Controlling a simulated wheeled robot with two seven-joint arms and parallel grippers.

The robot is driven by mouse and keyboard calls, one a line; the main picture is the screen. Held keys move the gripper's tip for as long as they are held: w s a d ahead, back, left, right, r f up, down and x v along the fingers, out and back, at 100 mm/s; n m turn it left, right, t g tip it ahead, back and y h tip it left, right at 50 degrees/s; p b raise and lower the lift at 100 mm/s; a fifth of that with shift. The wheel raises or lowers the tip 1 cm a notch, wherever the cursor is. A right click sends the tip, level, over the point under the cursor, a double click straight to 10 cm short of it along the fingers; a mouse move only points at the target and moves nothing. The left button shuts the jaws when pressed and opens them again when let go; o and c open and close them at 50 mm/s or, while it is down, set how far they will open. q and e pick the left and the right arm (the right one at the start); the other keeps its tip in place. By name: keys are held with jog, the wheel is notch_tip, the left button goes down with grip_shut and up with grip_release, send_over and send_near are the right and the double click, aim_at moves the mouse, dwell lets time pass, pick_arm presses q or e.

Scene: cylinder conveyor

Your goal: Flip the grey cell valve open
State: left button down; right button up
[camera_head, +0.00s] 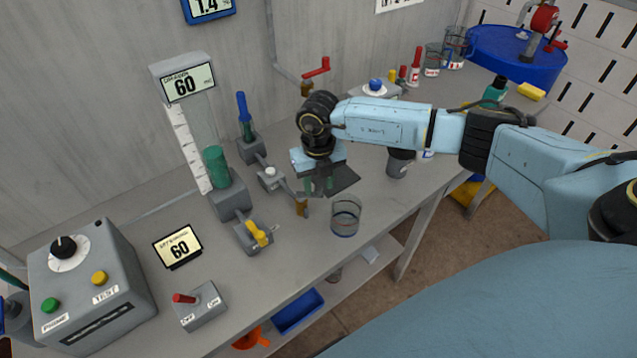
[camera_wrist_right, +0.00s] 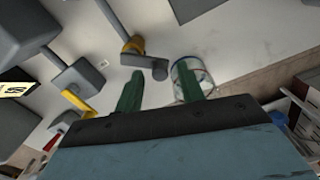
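A grey fitting (camera_head: 289,186) with a brass part runs out from a grey block (camera_head: 270,178) on the bench. It looks like the grey valve, with no label legible. In the right wrist view its grey lever-like end (camera_wrist_right: 150,63) lies just beyond my fingertips, beside a brass ring. My right gripper (camera_head: 320,185) points down above the bench, right of the fitting. Its two green fingers are apart and empty in the right wrist view (camera_wrist_right: 160,76). Whether they touch the fitting cannot be told. My left gripper is out of view.
A glass beaker (camera_head: 345,217) stands close to the right gripper, near the bench's front edge. A grey column with a green cylinder (camera_head: 216,167) stands left.

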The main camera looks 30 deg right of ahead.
jog(key=shift+f, duration=0.5)
grip_shut()
